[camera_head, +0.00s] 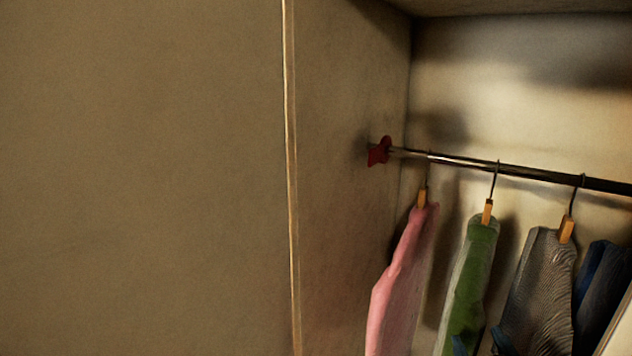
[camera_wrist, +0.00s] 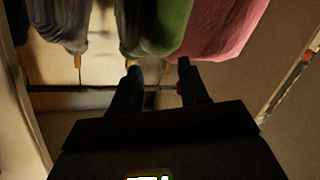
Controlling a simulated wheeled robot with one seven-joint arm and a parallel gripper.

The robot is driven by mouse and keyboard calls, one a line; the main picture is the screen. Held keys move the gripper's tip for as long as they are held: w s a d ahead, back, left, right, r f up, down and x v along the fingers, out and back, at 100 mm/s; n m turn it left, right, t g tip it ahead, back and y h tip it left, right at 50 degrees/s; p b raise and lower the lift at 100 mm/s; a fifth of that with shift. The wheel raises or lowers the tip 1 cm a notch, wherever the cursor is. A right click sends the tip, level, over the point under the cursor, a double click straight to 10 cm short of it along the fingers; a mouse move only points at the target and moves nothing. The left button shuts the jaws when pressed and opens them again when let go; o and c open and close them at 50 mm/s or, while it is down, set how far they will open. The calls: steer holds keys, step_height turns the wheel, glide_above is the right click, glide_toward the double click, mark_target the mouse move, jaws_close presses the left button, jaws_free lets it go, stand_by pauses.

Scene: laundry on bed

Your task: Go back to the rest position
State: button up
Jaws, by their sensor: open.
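My gripper (camera_wrist: 160,75) shows in the wrist view as two dark fingers set apart, open, with nothing between them. Past the fingertips hang garments, seen upside down: a pink one (camera_wrist: 222,25), a green one (camera_wrist: 155,28) and a grey one (camera_wrist: 62,20). The fingertips are near the green and pink garments in the picture; I cannot tell whether they touch. There the pink garment (camera_head: 400,285), green garment (camera_head: 470,285) and grey striped garment (camera_head: 540,290) hang inside a wardrobe.
A metal rail (camera_head: 470,163) crosses the wardrobe, with a red bracket (camera_head: 379,151) at its left end. A dark blue garment (camera_head: 603,280) hangs at the right. The wardrobe's side panel edge (camera_head: 290,180) stands left of the garments. A broad plain surface (camera_head: 140,180) fills the left.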

steer(key=s+f+n+y, duration=0.15)
steer(key=s+f, duration=0.25)
steer(key=s, duration=0.5)
steer(key=s+f+y, duration=0.2)
steer(key=s+f, duration=0.3)
steer(key=s, duration=0.4)
steer(key=s+r+m, duration=0.3)
steer(key=s+m, duration=0.1)
steer(key=s, duration=1.2)
step_height(320, 180, down, 8)
steer(key=b, duration=0.8)
steer(key=shift+s+f+g+b, duration=0.2)
steer(key=shift+s+g+b, duration=0.05)
steer(key=shift+g+b, duration=0.15)
